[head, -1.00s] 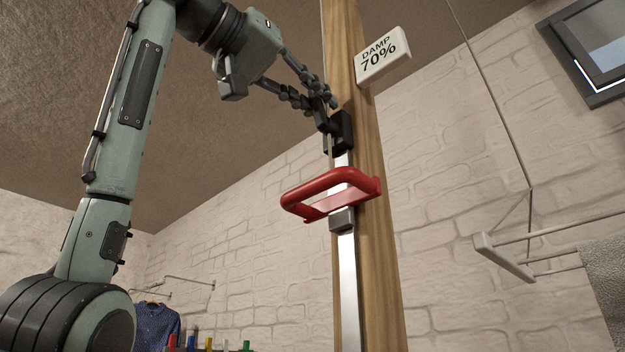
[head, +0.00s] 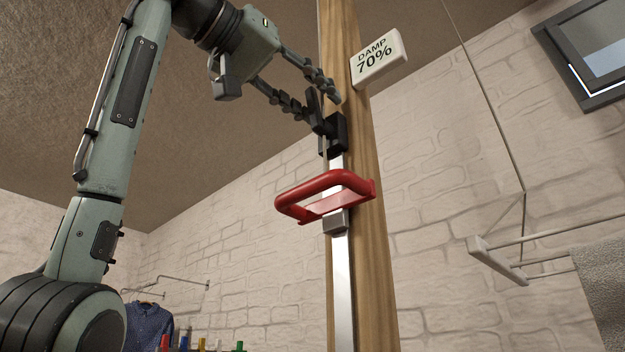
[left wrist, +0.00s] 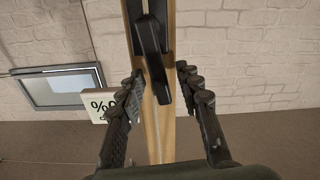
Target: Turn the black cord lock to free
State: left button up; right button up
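The black cord lock (head: 333,138) is fixed to the wooden post, above the red handle. Its black lever sticks out on the left side, tilted up and to the left. In the left wrist view the lever (left wrist: 153,50) lies slightly slanted along the post, ahead of the fingertips and between their lines. My left gripper (head: 322,105) is open beside the lever, one finger above and one to the left of it. It holds nothing; contact with the lever cannot be told. A thin cord runs by the lock. My right gripper is in neither view.
The red handle (head: 290,199) juts out below the lock on a metal rail (head: 343,290). A white "DAMP 70%" sign (head: 379,60) sticks out right of the post (head: 373,270). A wall rack (head: 497,262) with a grey towel stands right.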

pick_arm(q)
jog(key=v, duration=1.2)
dwell(0.4)
